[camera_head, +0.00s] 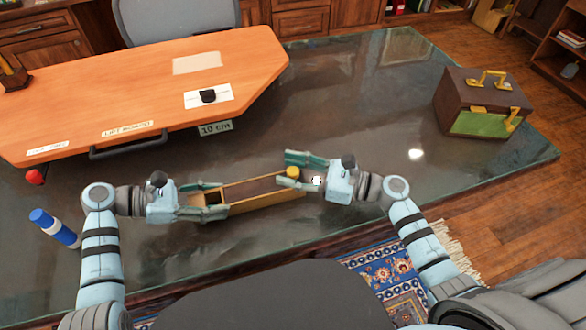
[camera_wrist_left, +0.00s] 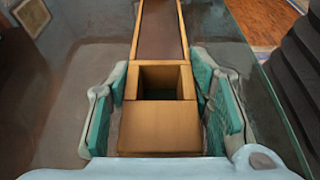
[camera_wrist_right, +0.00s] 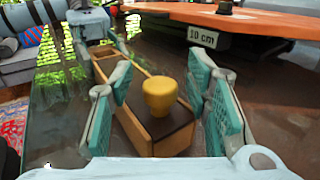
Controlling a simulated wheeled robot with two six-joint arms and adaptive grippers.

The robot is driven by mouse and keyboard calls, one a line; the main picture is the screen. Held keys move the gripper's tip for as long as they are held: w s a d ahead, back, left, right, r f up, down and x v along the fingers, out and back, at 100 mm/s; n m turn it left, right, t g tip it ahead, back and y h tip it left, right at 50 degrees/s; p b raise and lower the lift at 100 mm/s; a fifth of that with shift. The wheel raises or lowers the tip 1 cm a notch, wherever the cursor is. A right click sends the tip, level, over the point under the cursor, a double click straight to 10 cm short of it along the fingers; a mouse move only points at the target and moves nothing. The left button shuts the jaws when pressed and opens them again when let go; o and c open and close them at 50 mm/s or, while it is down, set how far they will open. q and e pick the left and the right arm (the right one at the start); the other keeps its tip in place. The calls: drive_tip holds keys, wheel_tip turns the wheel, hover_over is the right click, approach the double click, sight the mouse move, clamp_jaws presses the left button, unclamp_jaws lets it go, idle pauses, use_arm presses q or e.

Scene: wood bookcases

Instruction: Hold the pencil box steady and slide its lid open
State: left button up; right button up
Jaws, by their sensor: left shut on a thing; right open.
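The pencil box (camera_head: 262,203) is a long, narrow wooden box lying on the dark glossy tabletop. Its dark brown sliding lid (camera_wrist_left: 161,30) covers most of its length. A square opening (camera_wrist_left: 158,85) shows near the box's left end, beside a light wood end block. A yellow knob (camera_wrist_right: 159,95) stands on the lid's right end. My left gripper (camera_head: 203,200) is shut on the left end of the box, one finger along each side. My right gripper (camera_head: 303,170) is open at the other end, with the knob between its spread fingers (camera_wrist_right: 165,95) and not gripped.
An orange raised board (camera_head: 130,85) with a black handle (camera_head: 128,146) and a "10 cm" label (camera_head: 215,128) lies behind the box. A blue and white cylinder (camera_head: 54,227) is at left. A brown case (camera_head: 483,102) stands at back right. The tabletop between them is clear.

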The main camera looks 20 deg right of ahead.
drive_tip(key=shift+c, duration=0.5)
clamp_jaws()
drive_tip(key=d, duration=1.3)
drive_tip(key=shift+d, duration=0.25)
drive_tip(key=shift+o, duration=0.5)
unclamp_jaws()
